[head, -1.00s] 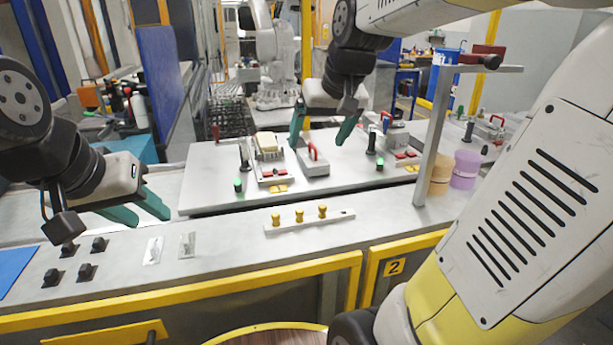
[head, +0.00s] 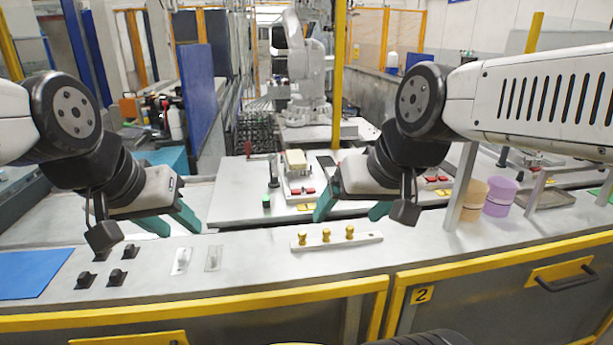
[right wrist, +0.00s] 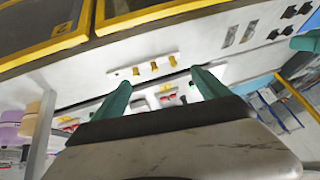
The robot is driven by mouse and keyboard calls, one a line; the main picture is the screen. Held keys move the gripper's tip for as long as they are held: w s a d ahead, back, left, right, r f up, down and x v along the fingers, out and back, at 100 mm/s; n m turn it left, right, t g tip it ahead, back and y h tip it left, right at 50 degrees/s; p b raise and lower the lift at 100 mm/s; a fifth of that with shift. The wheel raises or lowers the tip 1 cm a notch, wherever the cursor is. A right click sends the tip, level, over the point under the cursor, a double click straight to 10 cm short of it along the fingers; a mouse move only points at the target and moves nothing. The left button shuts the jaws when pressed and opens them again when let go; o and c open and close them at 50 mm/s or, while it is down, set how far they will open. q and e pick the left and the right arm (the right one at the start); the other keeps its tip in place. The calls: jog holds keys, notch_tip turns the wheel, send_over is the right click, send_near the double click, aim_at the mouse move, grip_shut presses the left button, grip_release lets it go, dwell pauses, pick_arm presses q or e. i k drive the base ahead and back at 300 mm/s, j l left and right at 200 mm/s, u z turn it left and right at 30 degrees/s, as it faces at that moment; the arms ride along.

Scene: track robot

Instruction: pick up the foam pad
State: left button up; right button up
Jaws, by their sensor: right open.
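A pale cream block (head: 296,160), which looks like the foam pad, sits on a small fixture on the raised grey plate in the head view. My right gripper (head: 346,218) is open and empty, nearer to me and to the right of the block. Its two green fingers also show apart in the right wrist view (right wrist: 160,78), with nothing between them; I cannot make out the block there. My left gripper (head: 182,231) is open and empty at the left, over the bench's near strip.
A white strip with several brass knobs (head: 326,236) lies just in front of my right gripper. Orange (head: 473,200) and purple (head: 500,197) pots stand beside a grey post at the right. Black clips (head: 117,278) and a blue mat (head: 32,273) lie at the left.

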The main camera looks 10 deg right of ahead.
aim_at(295, 158)
jog(key=l+u, duration=0.2)
jog(key=u, duration=0.25)
jog(key=l+u, duration=0.2)
jog(key=u, duration=0.3)
jog(key=l+u, duration=0.2)
jog(key=u, duration=0.25)
jog(key=k, duration=0.05)
